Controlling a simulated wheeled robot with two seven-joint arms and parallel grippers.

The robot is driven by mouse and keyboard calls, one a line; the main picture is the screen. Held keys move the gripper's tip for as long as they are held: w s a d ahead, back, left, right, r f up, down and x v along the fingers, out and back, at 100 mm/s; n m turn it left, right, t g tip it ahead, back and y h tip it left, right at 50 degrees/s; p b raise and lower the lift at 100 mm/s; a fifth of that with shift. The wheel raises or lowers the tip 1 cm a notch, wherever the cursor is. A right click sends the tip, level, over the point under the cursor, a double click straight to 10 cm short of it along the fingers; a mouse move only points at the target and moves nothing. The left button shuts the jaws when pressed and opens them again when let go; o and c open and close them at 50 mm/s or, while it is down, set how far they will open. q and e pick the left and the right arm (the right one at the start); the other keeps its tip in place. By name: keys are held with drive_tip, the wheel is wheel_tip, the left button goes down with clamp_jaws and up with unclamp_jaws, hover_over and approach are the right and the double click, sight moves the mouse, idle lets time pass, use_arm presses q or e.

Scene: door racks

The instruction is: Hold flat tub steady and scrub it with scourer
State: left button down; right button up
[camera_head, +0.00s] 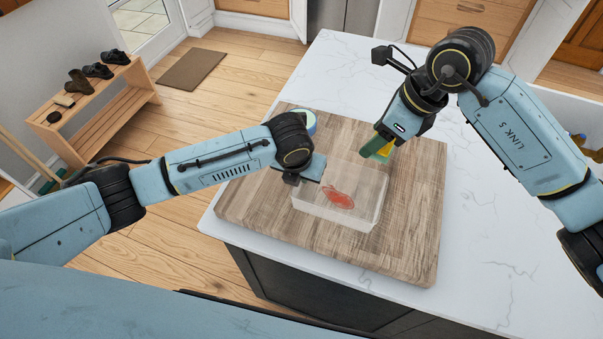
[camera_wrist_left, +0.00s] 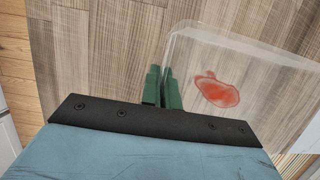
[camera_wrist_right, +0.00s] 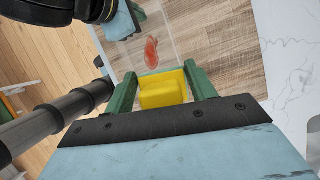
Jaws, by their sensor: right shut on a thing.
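The flat tub (camera_head: 322,212) is clear and sits upright on a wooden board, with a red stain (camera_head: 338,197) on its floor. The tub also shows in the left wrist view (camera_wrist_left: 190,50). My left gripper (camera_head: 293,178) is at the tub's left wall; its green fingers (camera_wrist_left: 163,88) are close together by that wall, and whether they pinch it is unclear. My right gripper (camera_head: 382,143) is shut on the yellow scourer (camera_wrist_right: 162,90) and holds it above the board near the tub's far right corner, apart from the stain.
The wooden board (camera_head: 415,220) lies on a white marble counter (camera_head: 480,240). A blue-rimmed round thing (camera_head: 309,123) stands at the board's far left edge, partly behind my left arm. The board's right side is clear. A shoe rack (camera_head: 100,110) stands on the floor at left.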

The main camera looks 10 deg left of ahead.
drive_tip(key=n, duration=0.2)
hover_over(327, 194)
drive_tip(key=d, duration=0.2)
wheel_tip(327, 194, down, 8)
drive_tip(key=shift+s+a+f, duration=0.1)
drive_tip(key=shift+f, duration=1.95)
drive_tip(key=shift+a+f, duration=0.1)
drive_tip(key=shift+f, duration=1.95)
drive_tip(key=shift+f+g, duration=0.3)
drive_tip(key=shift+f, duration=0.1)
